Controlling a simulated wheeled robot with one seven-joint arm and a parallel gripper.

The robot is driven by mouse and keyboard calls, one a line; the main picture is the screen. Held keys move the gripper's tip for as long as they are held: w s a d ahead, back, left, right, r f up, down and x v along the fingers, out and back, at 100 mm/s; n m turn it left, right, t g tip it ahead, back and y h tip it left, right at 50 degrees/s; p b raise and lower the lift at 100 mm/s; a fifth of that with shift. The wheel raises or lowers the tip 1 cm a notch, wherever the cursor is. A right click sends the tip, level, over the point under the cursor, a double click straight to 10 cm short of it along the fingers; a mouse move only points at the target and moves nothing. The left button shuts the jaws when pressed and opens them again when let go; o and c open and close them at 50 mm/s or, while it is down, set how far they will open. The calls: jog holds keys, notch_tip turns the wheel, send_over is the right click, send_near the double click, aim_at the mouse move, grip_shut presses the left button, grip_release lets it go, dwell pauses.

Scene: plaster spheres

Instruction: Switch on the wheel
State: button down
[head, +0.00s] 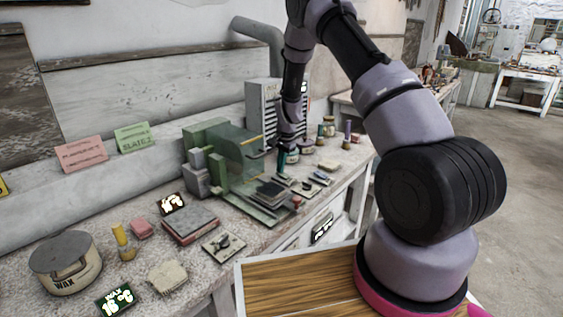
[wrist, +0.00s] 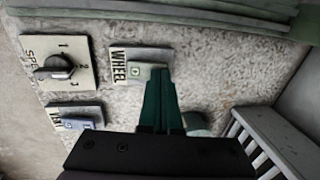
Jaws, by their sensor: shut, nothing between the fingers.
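The plate labelled WHEEL (wrist: 120,66) lies on the speckled bench top in the wrist view. It carries a small pale green switch (wrist: 136,71). My gripper (wrist: 159,73) is shut and empty, its dark teal fingers side by side. Its tips are at the right side of the switch and hide part of the plate; I cannot tell whether they touch it. The switch's on or off state is not clear. In the head view my gripper (head: 282,158) points down among small plates in front of the green machine (head: 240,165) with its clear shield.
A speed dial (wrist: 58,67) marked 1, 2, 3 and another switch plate (wrist: 77,118) lie left of the WHEEL plate. A grey slatted unit (wrist: 255,142) stands at the right. A wax tub (head: 66,265) and several small items lie on the near bench.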

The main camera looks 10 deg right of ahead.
dwell(0.3)
jog(key=shift+w+a+f, duration=0.15)
jog(key=shift+f, duration=0.1)
jog(key=shift+g, duration=0.3)
jog(key=shift+s+d+r, duration=0.2)
jog(key=shift+s+d, duration=0.35)
jog(key=shift+s, duration=0.2)
jog(key=shift+d+r, duration=0.1)
jog(key=shift+r, duration=0.2)
notch_tip(320, 180, up, 13)
jog(key=s+d, duration=0.1)
jog(key=s, duration=0.1)
jog(key=shift+d, duration=0.15)
